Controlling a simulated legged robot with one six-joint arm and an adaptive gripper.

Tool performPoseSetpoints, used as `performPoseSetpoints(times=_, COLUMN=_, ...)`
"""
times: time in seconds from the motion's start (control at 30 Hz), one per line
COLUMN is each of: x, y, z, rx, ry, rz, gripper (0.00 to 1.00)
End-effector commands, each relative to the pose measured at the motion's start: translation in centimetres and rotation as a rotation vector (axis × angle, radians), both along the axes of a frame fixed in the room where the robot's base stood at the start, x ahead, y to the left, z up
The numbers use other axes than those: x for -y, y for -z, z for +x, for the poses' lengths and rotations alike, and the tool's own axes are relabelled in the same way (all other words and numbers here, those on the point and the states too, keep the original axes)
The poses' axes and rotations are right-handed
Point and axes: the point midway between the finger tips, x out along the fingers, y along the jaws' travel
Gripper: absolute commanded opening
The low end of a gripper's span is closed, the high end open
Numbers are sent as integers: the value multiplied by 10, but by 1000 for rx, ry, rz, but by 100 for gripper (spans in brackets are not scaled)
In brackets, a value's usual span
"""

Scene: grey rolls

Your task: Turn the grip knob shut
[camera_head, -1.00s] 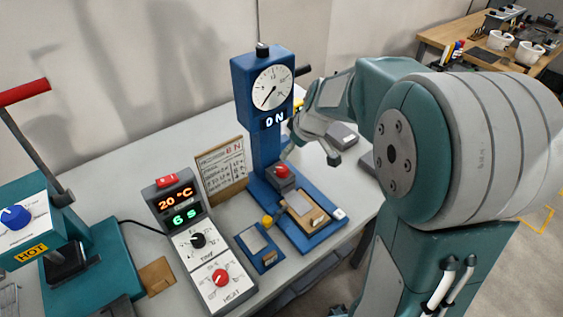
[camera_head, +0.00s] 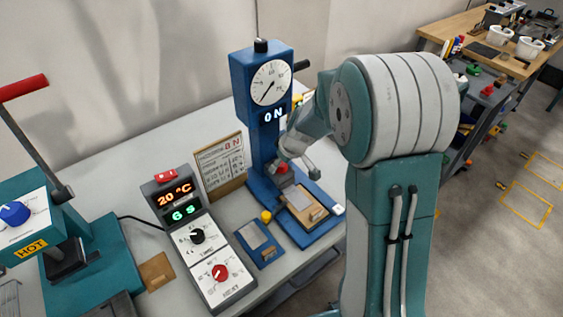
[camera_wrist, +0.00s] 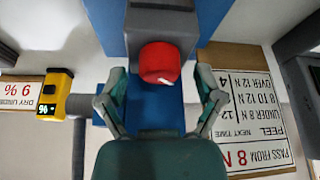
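The grip knob (camera_head: 282,169) is red and sits on a grey clamp block (camera_head: 285,182) low on the blue tester stand (camera_head: 263,150). In the wrist view the red knob (camera_wrist: 160,62) is just beyond my fingertips, roughly centred between them. My gripper (camera_wrist: 160,88) is open, with one finger on each side and nothing held. The fingers look short of the knob, not touching it. In the head view my gripper (camera_head: 296,158) is close by the knob, partly hidden by my arm.
The stand has a round dial (camera_head: 271,82) and an "0 N" display (camera_head: 273,115). A printed card (camera_head: 221,163) stands left of it. A control box (camera_head: 194,233) with a red knob and a teal press (camera_head: 92,258) are further left. A yellow meter (camera_wrist: 58,93) shows in the wrist view.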

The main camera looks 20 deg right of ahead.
Motion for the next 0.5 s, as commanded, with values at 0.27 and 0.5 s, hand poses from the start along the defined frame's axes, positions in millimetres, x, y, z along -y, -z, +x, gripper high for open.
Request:
performPoseSetpoints(times=0.27, x=0, y=0, z=0, rx=-1, ry=0, rz=-1, gripper=3)
performPoseSetpoints(times=0.5, x=0, y=1, z=0, rx=-1, ry=16, rz=0, gripper=3)
